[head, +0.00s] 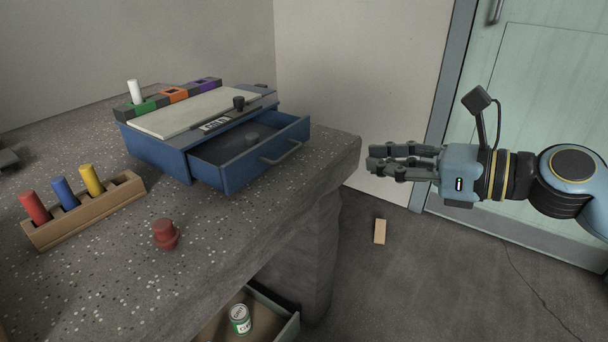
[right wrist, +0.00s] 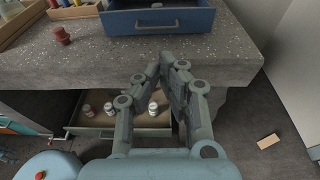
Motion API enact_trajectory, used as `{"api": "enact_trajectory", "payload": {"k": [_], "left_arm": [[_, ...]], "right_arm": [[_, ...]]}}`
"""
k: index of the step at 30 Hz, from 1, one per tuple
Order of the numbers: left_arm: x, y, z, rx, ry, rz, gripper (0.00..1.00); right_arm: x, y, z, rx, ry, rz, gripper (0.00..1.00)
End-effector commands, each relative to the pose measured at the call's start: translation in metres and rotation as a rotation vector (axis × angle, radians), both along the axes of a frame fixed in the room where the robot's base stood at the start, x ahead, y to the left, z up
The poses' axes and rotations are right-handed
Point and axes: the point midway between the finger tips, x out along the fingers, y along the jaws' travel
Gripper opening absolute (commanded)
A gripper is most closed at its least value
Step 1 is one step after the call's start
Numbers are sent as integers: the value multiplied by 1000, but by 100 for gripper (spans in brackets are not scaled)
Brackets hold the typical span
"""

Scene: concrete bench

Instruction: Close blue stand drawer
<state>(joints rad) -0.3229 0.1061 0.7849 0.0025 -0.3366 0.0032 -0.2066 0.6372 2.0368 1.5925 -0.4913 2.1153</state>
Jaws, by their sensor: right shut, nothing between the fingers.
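The blue stand (head: 158,149) sits on the concrete bench near its right end. Its blue drawer (head: 240,172) is pulled out toward the bench's front edge, with a grey bar handle (head: 281,153) on its front. A small dark object (head: 251,138) shows inside the drawer. The drawer front (right wrist: 178,21) also shows at the top of the right wrist view. My right gripper (head: 372,158) is shut and empty, out past the bench's edge, to the right of the drawer and apart from it. It also shows in the right wrist view (right wrist: 166,62). My left gripper is not seen.
A wooden rack (head: 88,214) with red, blue and yellow pegs and a red knobbed piece (head: 165,234) stand left of the drawer. Below the bench, an open lower drawer (head: 290,328) holds cans. A wooden block (head: 380,231) lies on the floor.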

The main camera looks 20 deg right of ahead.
Motion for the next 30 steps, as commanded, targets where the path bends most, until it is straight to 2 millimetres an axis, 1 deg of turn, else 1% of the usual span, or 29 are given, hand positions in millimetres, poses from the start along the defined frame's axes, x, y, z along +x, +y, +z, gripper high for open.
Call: {"api": "enact_trajectory", "payload": {"k": [5, 11, 15, 18, 21, 25, 30], "left_arm": [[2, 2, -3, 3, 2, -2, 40], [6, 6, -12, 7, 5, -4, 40], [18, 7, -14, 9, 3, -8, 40], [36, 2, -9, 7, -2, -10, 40], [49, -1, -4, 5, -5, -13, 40], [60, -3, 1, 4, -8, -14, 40], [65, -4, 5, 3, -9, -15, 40]], "right_arm": [[20, 16, -3, 8, -4, -4, 0], [53, 43, -15, 7, -3, -4, 0], [76, 62, -22, 6, -2, -3, 0], [86, 70, -25, 4, -1, -3, 0], [94, 77, -27, 2, 0, -1, 0], [100, 82, -28, 2, 0, -2, 0], [103, 84, -28, -1, 1, -2, 0]]}}
